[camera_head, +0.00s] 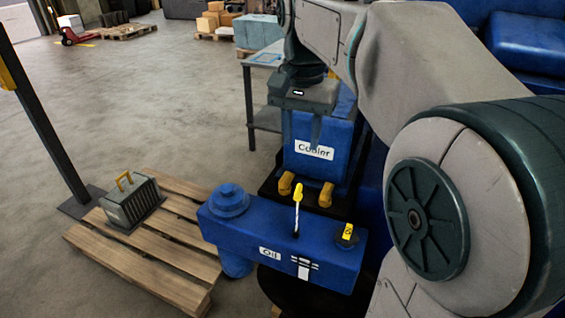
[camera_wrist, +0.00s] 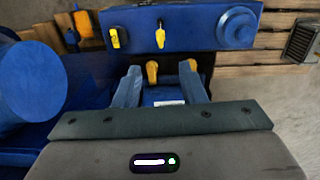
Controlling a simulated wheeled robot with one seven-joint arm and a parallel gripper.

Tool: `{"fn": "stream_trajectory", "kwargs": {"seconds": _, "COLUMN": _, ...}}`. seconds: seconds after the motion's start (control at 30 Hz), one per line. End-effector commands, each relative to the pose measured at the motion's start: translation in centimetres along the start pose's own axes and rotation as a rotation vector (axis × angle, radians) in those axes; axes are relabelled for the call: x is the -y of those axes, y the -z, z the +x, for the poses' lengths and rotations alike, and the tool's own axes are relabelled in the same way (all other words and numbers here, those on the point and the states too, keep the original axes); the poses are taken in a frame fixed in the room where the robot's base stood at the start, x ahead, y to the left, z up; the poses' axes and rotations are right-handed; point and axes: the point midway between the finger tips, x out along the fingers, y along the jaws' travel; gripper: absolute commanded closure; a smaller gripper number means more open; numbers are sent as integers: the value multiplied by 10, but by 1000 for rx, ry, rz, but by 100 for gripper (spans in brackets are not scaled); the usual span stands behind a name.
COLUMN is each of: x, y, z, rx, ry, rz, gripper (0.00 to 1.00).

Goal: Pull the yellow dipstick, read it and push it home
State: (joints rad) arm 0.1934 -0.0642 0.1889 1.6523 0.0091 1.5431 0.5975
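The yellow dipstick (camera_head: 298,194) stands upright in the top of the blue block labelled Oil (camera_head: 240,238). Some pale shaft shows between its yellow handle and the block. It also shows in the wrist view (camera_wrist: 160,38), beyond my fingertips. My gripper (camera_head: 301,143) hangs above and behind the dipstick, in front of the box labelled Cooler. In the wrist view my gripper (camera_wrist: 162,72) has its two blue fingers wide apart with nothing held between them. A white-marked patch (camera_head: 304,267) is on the block's front; its details are too small to read.
A yellow-topped cap (camera_head: 347,232) stands right of the dipstick, and a round blue cap (camera_head: 229,197) stands left. Two yellow knobs (camera_head: 286,184) (camera_head: 326,194) sit before the Cooler box (camera_head: 318,165). A wooden pallet (camera_head: 140,262) carries a grey box (camera_head: 132,202). Open floor lies left.

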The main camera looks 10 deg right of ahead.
Motion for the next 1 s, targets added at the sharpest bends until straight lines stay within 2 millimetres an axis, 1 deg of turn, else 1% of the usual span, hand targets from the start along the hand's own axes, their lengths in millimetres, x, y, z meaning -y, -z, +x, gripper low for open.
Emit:
{"fn": "stream_trajectory", "kwargs": {"seconds": 0.13, "x": 2, "y": 4, "z": -1, "rx": 12, "ry": -4, "rz": 22, "gripper": 63}}
{"fn": "stream_trajectory", "kwargs": {"seconds": 0.27, "x": 2, "y": 3, "z": 12, "rx": 13, "ry": -5, "rz": 22, "gripper": 63}}
{"fn": "stream_trajectory", "kwargs": {"seconds": 0.37, "x": 1, "y": 3, "z": 30, "rx": 14, "ry": -6, "rz": 22, "gripper": 63}}
{"fn": "stream_trajectory", "kwargs": {"seconds": 0.6, "x": 1, "y": 2, "z": 82, "rx": 14, "ry": -6, "rz": 21, "gripper": 63}}
{"fn": "stream_trajectory", "kwargs": {"seconds": 0.7, "x": 1, "y": 2, "z": 101, "rx": 14, "ry": -6, "rz": 21, "gripper": 63}}
{"fn": "stream_trajectory", "kwargs": {"seconds": 0.8, "x": 1, "y": 2, "z": 116, "rx": 12, "ry": -5, "rz": 21, "gripper": 63}}
{"fn": "stream_trajectory", "kwargs": {"seconds": 0.9, "x": 1, "y": 2, "z": 126, "rx": 11, "ry": -4, "rz": 20, "gripper": 63}}
{"fn": "stream_trajectory", "kwargs": {"seconds": 1.0, "x": 1, "y": 2, "z": 132, "rx": 10, "ry": -4, "rz": 20, "gripper": 63}}
